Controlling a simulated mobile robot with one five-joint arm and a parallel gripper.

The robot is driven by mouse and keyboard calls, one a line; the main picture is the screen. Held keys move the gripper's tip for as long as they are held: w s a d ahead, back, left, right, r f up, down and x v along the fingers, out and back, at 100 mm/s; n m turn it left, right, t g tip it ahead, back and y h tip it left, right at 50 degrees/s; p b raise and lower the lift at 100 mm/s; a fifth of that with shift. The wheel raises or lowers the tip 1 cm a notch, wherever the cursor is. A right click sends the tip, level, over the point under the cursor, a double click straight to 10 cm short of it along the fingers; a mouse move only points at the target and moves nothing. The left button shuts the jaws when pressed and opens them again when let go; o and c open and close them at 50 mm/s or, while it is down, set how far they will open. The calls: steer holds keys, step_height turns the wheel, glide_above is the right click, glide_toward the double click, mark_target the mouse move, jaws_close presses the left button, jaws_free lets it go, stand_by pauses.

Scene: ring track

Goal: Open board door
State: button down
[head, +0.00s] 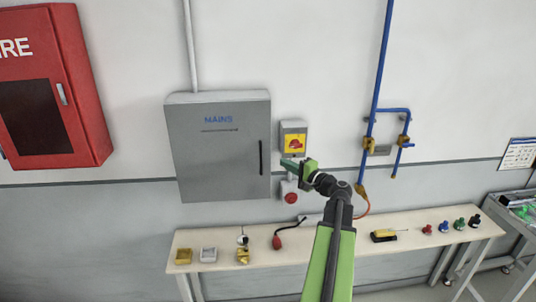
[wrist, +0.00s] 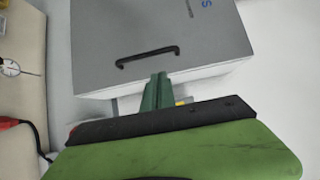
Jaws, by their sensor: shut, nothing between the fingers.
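The grey board door (head: 215,150), marked MAINS, is shut on its wall box in the head view. Its black vertical handle (head: 261,157) is near the door's right edge. In the wrist view the grey door (wrist: 190,30) fills the top, with the black handle (wrist: 147,57) across it near its lower edge. My gripper (head: 287,164) is to the right of the handle in the head view, in front of the wall. In the wrist view my gripper's green fingers (wrist: 157,88) are together and empty, just below the handle, apart from it in the picture.
A red fire cabinet (head: 50,90) hangs left. Below is a bench (head: 215,267) with several small items. Blue pipes (head: 378,80) run right.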

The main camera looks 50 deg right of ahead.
mark_target(268, 155)
steer(key=w, duration=1)
steer(key=shift+d, duration=0.15)
